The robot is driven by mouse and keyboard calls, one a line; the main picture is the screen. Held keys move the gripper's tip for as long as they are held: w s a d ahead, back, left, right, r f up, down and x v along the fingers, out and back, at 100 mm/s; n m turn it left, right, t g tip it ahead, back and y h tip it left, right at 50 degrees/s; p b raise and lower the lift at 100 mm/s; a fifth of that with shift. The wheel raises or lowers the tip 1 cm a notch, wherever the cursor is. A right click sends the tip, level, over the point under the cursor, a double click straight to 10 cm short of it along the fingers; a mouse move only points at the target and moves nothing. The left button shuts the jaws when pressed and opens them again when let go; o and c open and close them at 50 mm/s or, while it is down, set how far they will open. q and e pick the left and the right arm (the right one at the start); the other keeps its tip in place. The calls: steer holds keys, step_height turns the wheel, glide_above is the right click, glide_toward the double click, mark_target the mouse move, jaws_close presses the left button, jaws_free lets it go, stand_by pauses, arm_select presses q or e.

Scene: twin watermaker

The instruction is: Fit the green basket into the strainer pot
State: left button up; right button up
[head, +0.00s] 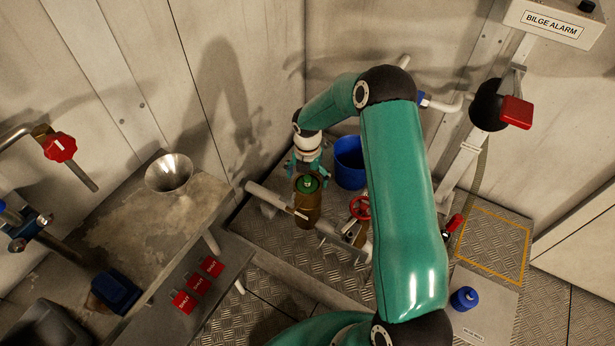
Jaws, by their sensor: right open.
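The strainer pot (308,212) is a brown-bronze upright cylinder on the pipework at the centre. The green basket (307,184) shows at the pot's mouth, with a small lighter knob on top. It looks upright and inside the rim; how deep it sits is hard to tell. My right gripper (308,172) is open just above and behind the pot's mouth, with its fingers near the basket's top and apart from the knob as far as I can see. My left gripper is not in view.
A blue bucket (350,163) stands behind the pot, and a red handwheel (360,208) is on the pipe to its right. A blue cap (464,298) lies at lower right.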

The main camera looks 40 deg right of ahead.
step_height(320, 180, up, 12)
stand_by(0.5)
stand_by(0.3)
